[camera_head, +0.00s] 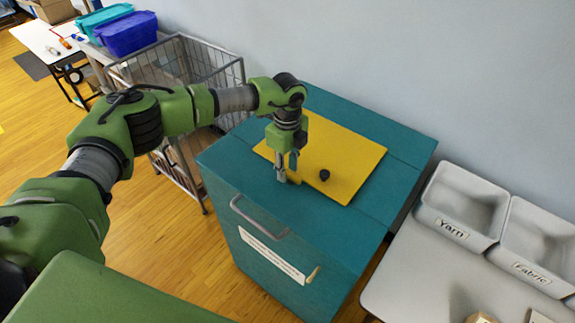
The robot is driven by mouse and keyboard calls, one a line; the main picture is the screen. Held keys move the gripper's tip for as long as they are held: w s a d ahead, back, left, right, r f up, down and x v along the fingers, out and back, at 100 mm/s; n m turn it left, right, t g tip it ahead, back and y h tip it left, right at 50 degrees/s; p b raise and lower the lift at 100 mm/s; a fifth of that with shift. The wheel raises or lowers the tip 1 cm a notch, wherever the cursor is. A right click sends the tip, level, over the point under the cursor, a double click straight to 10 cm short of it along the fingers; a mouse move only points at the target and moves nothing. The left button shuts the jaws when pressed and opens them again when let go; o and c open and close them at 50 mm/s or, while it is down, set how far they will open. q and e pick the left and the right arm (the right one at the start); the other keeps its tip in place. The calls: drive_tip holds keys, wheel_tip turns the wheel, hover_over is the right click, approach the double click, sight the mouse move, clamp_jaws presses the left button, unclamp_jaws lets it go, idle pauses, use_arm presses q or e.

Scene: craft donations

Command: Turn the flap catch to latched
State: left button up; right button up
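A teal bin has a yellow flap (352,158) lying flat in its top, with a small black knob (325,175) on it. My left gripper (287,174) points straight down at the flap's front left edge. A small yellow piece (295,179), possibly the flap catch, shows right at its fingertips and is partly hidden by them. Whether the fingers hold it, and which way it is turned, I cannot tell. A small tan lever (313,274) stands tilted on the bin's front, by a white label. My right gripper is out of view.
The teal bin (230,165) has a grey front handle (258,219). A wire cart (172,62) stands behind left. Grey trays marked Yarn (445,229) and Fabric (531,274) are at the right. A wall is behind; open floor lies at left.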

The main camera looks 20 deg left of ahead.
use_arm(q)
drive_tip(key=shift+f, duration=0.2)
clamp_jaws()
